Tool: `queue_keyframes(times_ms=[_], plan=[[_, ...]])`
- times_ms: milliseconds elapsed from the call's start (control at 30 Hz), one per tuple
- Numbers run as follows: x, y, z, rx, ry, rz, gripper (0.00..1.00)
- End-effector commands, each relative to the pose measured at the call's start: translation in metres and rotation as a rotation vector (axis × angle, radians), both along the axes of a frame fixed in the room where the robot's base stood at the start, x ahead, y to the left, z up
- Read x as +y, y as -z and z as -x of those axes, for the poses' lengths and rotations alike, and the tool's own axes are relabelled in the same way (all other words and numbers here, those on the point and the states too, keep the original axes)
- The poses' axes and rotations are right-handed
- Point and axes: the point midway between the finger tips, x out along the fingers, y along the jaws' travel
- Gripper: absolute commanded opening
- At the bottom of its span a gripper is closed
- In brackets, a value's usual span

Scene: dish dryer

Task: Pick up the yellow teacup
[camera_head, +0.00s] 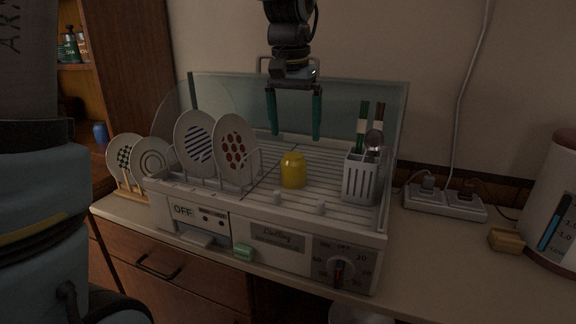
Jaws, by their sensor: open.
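The yellow teacup (293,171) stands on the slatted rack inside the dish dryer (276,262), near its middle. It looks upside down, and I see no handle. My gripper (294,137) is open and empty, pointing down with its two green fingers apart. In the picture its fingertips are just above the cup, one to each side. They look apart from it, but I cannot tell the exact height or depth.
Patterned plates (194,144) stand upright left of the cup. A white cutlery holder (359,178) with utensils stands to its right. A clear panel (350,100) rises behind. A power strip (444,203) and a yellow block (506,240) lie on the counter at right.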

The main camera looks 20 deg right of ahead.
Motion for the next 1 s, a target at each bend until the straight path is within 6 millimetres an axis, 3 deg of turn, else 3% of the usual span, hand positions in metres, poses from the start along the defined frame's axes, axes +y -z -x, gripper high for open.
queue_keyframes(times_ms=[200,467,700,1000], plan=[[-0.002,0.035,-0.003,0.004,0.000,-0.003,1.00],[-0.003,0.054,-0.005,0.003,-0.001,-0.001,1.00],[0.000,0.089,-0.008,0.004,-0.001,-0.003,1.00],[-0.002,0.100,-0.010,0.000,-0.001,0.000,1.00]])
